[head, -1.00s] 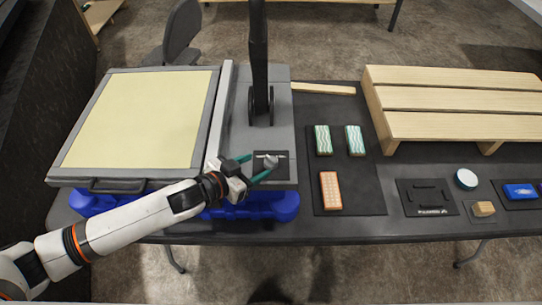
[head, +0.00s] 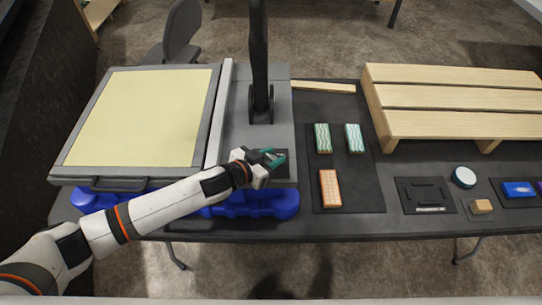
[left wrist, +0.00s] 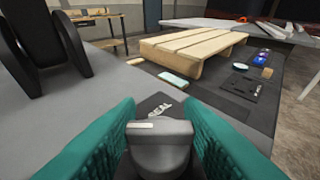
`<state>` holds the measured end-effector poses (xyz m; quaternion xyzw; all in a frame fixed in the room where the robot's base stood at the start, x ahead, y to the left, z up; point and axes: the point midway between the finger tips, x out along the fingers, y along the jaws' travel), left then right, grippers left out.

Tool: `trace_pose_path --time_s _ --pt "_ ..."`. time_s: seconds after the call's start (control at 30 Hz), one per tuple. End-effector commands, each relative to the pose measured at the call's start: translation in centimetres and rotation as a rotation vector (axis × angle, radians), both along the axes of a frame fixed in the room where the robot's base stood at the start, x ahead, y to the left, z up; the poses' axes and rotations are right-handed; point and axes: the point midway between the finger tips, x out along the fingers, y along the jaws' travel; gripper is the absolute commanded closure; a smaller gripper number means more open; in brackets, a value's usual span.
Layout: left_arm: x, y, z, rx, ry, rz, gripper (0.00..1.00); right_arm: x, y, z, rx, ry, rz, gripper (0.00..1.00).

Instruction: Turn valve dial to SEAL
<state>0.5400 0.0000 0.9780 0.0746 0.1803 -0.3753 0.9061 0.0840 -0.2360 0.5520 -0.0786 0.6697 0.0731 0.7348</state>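The valve dial (left wrist: 160,150) is a dark grey knob with a pale pointer line on top, seen close up in the left wrist view. The line lies across the picture at the knob's left part. A white SEAL label (left wrist: 158,110) is on the dark plate just beyond the knob. My left gripper (head: 274,158) has its teal fingers on both sides of the knob, apparently touching it. In the head view the fingers hide most of the dial and its plate. My right gripper is in neither view.
A grey press with a yellow panel (head: 140,118) is left of the dial, and a black upright (head: 260,55) stands behind it. A wooden slatted pallet (head: 455,103), an orange block (head: 330,188) and two green patterned blocks (head: 323,138) lie to the right.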

Motion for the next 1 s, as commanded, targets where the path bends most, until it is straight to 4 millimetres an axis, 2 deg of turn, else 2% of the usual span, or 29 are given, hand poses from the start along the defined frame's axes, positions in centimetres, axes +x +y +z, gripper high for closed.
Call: trace_pose_path --time_s 0.07,0.47,0.77,1.0 --pt "0.0 0.0 0.0 0.000 0.000 0.000 0.88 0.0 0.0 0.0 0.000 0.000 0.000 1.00" --pt "0.2 0.1 0.2 0.005 -0.004 -0.084 0.88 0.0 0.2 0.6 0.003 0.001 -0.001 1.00" --pt "0.4 0.1 0.3 0.008 -0.009 -0.316 0.88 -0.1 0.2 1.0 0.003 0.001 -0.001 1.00" --pt "0.4 0.1 -0.2 0.009 -0.007 -0.543 0.88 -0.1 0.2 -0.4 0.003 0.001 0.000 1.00"
